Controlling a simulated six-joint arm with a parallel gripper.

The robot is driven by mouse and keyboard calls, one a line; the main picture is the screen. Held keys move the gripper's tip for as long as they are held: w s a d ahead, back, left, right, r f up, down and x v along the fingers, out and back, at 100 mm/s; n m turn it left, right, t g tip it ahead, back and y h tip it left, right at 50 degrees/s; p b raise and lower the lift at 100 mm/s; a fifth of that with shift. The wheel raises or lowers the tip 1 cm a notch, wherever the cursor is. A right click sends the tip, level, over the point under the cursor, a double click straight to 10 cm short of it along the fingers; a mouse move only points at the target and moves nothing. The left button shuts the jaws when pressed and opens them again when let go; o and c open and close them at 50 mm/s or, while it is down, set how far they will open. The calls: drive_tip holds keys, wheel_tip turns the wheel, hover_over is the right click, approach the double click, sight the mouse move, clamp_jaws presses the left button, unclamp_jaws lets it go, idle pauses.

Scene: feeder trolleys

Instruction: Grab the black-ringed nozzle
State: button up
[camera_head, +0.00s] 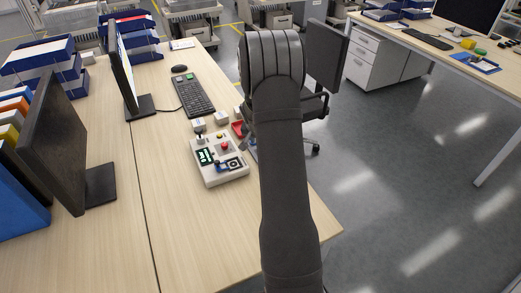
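I cannot pick out a black-ringed nozzle for certain in the head view. Small light blocks stand at the back of the control box, one of them a pale block (221,118), but they are too small to show any ring. My dark arm (282,170) reaches forward over the right edge of the desk and covers what lies behind it. My gripper is hidden behind the arm, so its fingers do not show.
A light control box (222,177) with buttons sits on the wooden desk (180,240), a red tray (238,129) behind it. A keyboard (194,96) and mouse (179,68) lie farther back. Monitors stand left. An office chair (324,60) stands right.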

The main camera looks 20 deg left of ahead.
drive_tip(key=shift+x, duration=2.6)
drive_tip(key=shift+a, duration=0.1)
drive_tip(key=c, duration=0.8)
